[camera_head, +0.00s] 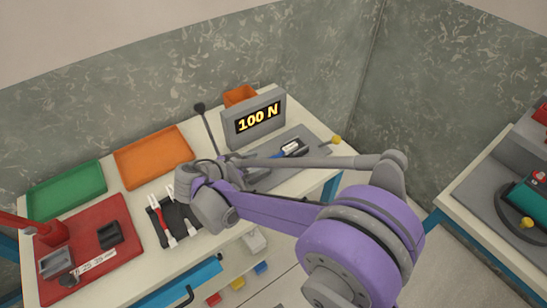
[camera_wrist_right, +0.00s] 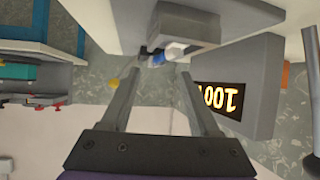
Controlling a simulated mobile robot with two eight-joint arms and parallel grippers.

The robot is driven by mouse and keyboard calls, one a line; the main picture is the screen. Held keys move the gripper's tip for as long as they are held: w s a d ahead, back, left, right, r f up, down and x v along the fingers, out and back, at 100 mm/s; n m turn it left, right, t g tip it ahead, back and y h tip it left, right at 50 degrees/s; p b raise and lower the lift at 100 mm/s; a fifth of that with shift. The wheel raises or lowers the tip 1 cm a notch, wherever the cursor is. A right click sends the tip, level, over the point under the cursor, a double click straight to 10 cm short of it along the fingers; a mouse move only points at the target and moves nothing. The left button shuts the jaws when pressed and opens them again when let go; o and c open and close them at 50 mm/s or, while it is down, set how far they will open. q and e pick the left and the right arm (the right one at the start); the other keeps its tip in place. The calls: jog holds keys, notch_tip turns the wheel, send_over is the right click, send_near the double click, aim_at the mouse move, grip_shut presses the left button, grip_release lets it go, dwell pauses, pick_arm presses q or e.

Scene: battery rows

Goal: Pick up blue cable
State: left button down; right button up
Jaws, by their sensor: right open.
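The blue cable (camera_head: 278,155) lies at a grey fixture in front of the "100 N" display, with a dark and white end piece (camera_head: 292,147) beside it. In the right wrist view, blue (camera_wrist_right: 159,58) shows next to a white round end, at a grey block. My right gripper (camera_wrist_right: 161,73) is open, and nothing shows between its fingers. The blue part appears just beyond the fingertips, apart from them as far as I can tell. In the head view my right arm reaches in from the right and its fingers are hard to make out. My left gripper is not in view.
The "100 N" display (camera_head: 258,119) stands behind the fixture. Green (camera_head: 66,188) and orange (camera_head: 152,156) trays, a red board (camera_head: 90,246) and a black holder (camera_head: 176,218) with red-and-white pieces are left of my arm. Another workbench (camera_head: 480,225) is at the right.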

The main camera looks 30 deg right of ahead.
aim_at(271, 158)
jog(key=shift+x, duration=2.8)
jog(key=shift+s+a+f, duration=0.1)
jog(key=shift+a, duration=0.05)
grip_shut()
